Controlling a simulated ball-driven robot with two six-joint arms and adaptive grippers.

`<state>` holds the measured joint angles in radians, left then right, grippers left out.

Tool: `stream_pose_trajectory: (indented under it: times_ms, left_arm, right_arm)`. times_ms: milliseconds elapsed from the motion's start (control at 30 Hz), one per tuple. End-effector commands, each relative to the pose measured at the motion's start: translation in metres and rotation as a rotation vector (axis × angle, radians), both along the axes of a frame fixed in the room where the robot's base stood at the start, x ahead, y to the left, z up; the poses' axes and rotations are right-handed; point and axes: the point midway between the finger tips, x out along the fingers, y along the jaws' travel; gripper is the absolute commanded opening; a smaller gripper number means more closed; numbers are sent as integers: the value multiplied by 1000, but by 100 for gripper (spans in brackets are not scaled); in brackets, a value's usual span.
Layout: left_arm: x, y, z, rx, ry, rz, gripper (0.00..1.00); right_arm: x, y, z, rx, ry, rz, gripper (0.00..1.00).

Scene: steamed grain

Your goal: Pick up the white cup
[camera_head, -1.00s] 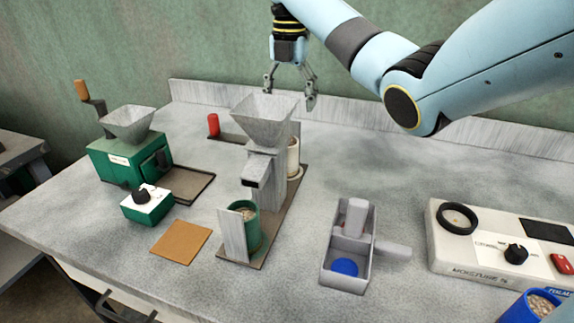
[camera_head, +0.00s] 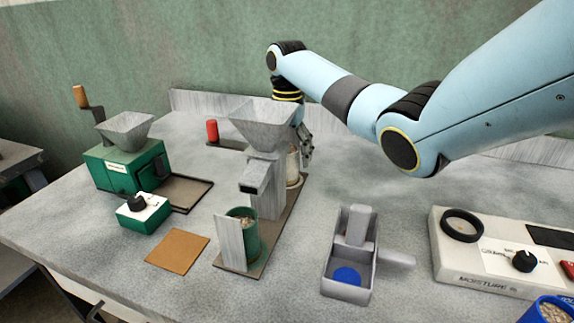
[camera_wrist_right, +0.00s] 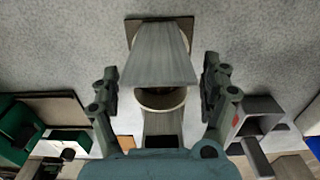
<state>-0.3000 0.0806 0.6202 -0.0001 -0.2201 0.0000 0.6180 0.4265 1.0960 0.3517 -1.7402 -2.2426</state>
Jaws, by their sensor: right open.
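The white cup (camera_head: 293,167) stands on the rear part of a brown base plate, behind the grey hopper stand, which partly hides it. My right gripper (camera_head: 303,145) is low behind the hopper beside the cup; one finger shows to the cup's right and the other is hidden. In the right wrist view my open fingers (camera_wrist_right: 160,85) stand apart on either side, with a cream round rim, seemingly the cup's (camera_wrist_right: 158,100), between them. A grey tapered part covers some of that rim. I cannot tell whether the fingers touch the cup. My left gripper is not in view.
The grey hopper (camera_head: 262,125) stands close by the right gripper. A green cup (camera_head: 243,235) stands at the plate's front. A green mill (camera_head: 125,165) is left, a grey box (camera_head: 350,265) and a moisture meter (camera_head: 490,265) right. The table's back right is clear.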

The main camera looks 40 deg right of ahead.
Motion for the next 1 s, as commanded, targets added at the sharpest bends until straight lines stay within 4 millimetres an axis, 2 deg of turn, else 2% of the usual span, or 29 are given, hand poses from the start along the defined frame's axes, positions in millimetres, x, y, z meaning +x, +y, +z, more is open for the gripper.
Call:
stream_pose_trajectory:
  times_ms: [100,367,900,1000]
  left_arm:
    - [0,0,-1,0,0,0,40]
    - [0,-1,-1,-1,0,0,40]
    - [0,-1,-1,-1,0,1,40]
    - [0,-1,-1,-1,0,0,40]
  right_arm:
    - [-1,0,-12,0,1,0,80]
    - [0,0,-14,-1,0,0,79]
    - [0,0,-13,-2,-1,0,9]
    - [0,0,-13,-1,0,0,8]
